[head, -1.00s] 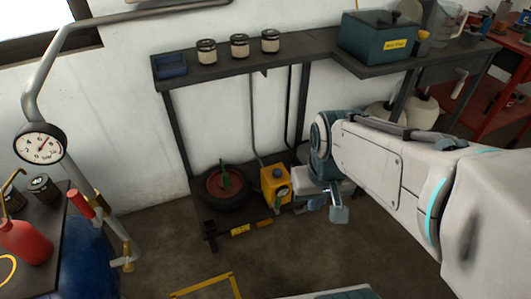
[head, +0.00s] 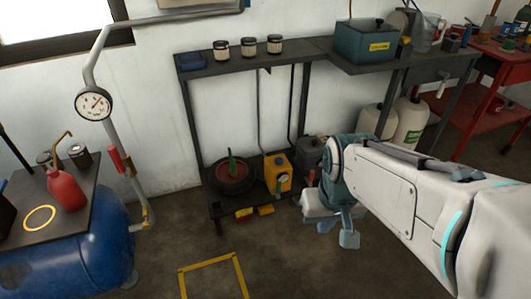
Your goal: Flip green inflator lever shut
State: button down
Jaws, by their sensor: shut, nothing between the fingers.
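A dark bench (head: 290,50) above carries several cans and a teal box (head: 365,42). A blue tank (head: 80,250) with a pipe and pressure gauge (head: 93,103) stands at left. A yellow floor outline (head: 212,260) marks clear floor. White jugs (head: 412,125) stand at right.

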aim_at(277, 191)
jog(key=u, duration=0.4)
jog(key=i, duration=1.1)
jog(key=u, duration=0.55)
